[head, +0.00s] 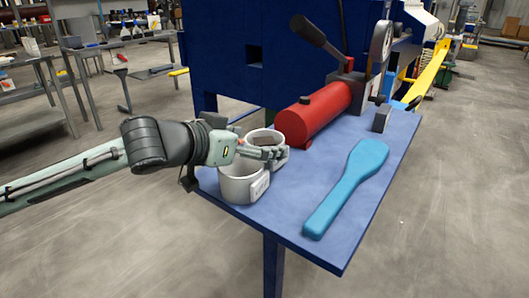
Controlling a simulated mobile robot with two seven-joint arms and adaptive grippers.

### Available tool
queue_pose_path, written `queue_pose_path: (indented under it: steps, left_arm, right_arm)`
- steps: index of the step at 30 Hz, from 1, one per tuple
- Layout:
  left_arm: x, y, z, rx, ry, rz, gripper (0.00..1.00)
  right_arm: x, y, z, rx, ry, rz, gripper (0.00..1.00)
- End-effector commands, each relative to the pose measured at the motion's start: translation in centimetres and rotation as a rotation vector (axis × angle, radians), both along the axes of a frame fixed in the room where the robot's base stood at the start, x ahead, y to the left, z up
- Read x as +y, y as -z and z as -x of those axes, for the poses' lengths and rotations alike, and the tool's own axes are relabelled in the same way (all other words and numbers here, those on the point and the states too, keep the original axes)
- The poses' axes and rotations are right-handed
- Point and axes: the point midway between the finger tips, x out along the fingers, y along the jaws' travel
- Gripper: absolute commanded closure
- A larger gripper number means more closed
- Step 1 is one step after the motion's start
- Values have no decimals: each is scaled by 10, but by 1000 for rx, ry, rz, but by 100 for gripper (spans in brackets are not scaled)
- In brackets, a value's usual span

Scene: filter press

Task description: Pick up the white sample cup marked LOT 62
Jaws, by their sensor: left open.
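Two white cups stand upright near the left edge of the blue bench top. The front cup (239,187) has a white label plate (260,187) on its right side, with dark marks too small to read. The rear cup (263,135) is partly hidden by my left gripper (272,153). I cannot tell which cup is marked LOT 62. My left gripper reaches in from the left, above the front cup's far rim and across the near side of the rear cup. Its fingers are open; I cannot tell whether they touch either cup. My right gripper is not in view.
The blue bench top (300,190) also holds a blue paddle (348,188) and a red cylinder pump (314,112) with a black-handled lever (318,40). The blue press body (235,50) rises behind. Bare bench lies between cups and paddle.

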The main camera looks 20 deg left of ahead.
Motion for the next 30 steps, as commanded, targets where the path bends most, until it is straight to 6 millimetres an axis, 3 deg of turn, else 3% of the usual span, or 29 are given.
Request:
queue_pose_path:
  steps: [6, 13, 26, 30]
  left_arm:
    - [-10, 9, -20, -2, 0, 1, 7]
    - [-9, 10, -21, -1, -1, -1, 7]
    - [-9, 10, -21, -1, -1, -1, 60]
    - [-10, 9, -21, -2, 0, 0, 61]
  right_arm:
    - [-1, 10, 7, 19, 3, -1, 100]
    - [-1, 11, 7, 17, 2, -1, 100]
    - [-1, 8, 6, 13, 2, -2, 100]
    - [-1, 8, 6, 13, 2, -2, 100]
